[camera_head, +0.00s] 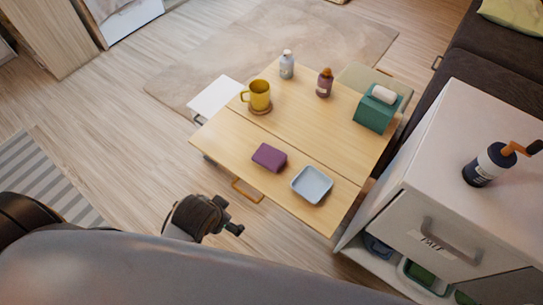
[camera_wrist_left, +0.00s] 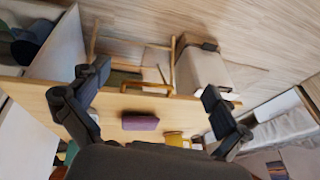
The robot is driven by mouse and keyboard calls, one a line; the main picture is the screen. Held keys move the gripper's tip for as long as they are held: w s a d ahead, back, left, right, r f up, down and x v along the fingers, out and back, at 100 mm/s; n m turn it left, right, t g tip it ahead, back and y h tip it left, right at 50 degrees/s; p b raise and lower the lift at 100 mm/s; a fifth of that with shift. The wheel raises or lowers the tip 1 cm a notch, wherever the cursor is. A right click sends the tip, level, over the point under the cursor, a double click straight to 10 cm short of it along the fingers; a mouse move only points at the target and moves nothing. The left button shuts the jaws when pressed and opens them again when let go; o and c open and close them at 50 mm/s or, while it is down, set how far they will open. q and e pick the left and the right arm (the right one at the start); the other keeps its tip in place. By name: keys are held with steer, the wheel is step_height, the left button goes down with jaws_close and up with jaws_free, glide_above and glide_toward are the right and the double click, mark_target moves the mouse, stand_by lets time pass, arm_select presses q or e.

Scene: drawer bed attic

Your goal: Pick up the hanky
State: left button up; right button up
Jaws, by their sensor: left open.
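The hanky (camera_head: 269,157) looks like a small folded purple cloth lying flat on the wooden table (camera_head: 215,138), near its front edge. It also shows in the left wrist view as a purple block (camera_wrist_left: 140,122), between the spread fingers in the picture. My left gripper (camera_head: 231,215) is in front of the table, short of its front edge and apart from the hanky. In the left wrist view its two fingers are wide apart, with nothing between them. My right gripper is in neither view.
A pale blue dish (camera_head: 311,185) sits right of the hanky. A yellow mug (camera_head: 259,95), two bottles (camera_head: 287,65) (camera_head: 324,83) and a green tissue box (camera_head: 376,108) stand farther back. A drawer handle (camera_head: 247,191) juts from the table front. A white cabinet (camera_head: 440,190) stands at right.

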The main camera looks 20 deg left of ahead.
mark_target(268, 159)
arm_select(q)
steer(key=w+r+m+t+y, duration=0.1)
steer(key=w+r+m+t, duration=0.3)
steer(key=m, duration=0.4)
steer(key=w+r+m+t+y, duration=0.1)
steer(key=w+r+m+t, duration=0.15)
steer(key=w+m, duration=0.55)
steer(key=w+d+f+m+t+h, duration=0.1)
steer(key=w+f+m+h, duration=0.1)
steer(key=m, duration=0.4)
steer(key=w+d+f+m+h, duration=0.2)
steer(key=f+m, duration=0.1)
steer(key=m, duration=0.3)
steer(key=w+d+f+m+t+h, duration=0.1)
steer(key=w+d+f+m+h, duration=0.1)
steer(key=m, duration=0.4)
steer(key=shift+w+d+f+m+t, duration=0.25)
steer(key=shift+w+f+m+t, duration=0.15)
steer(key=shift+f, duration=0.15)
steer(key=b+x, duration=0.1)
steer(key=x, duration=0.4)
steer(key=shift+a+f, duration=0.1)
steer(key=shift+f, duration=0.15)
steer(key=c, duration=0.8)
